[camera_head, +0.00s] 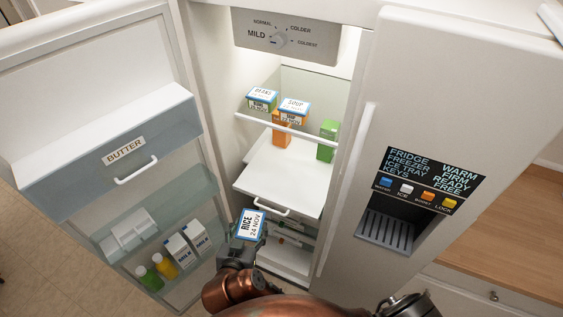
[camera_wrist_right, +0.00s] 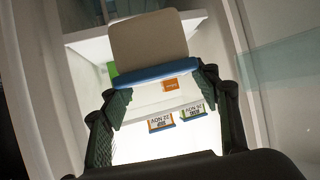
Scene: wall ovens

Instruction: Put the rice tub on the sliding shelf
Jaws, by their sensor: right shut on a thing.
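The rice tub (camera_head: 250,224), with a blue-edged white lid labelled RICE 24 NOV, is in my right gripper (camera_head: 240,247) in the head view. It is held in front of the fridge opening, left of and below the sliding shelf's front edge. In the right wrist view the tub (camera_wrist_right: 150,45) shows pale with a blue rim, between the two fingers of the right gripper (camera_wrist_right: 160,82). The sliding shelf (camera_head: 282,178) is a white tray with a front handle, standing pulled out, its front part bare. My left gripper is not in view.
A beans tub (camera_head: 262,97) and a soup tub (camera_head: 294,108) are on the glass shelf above.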

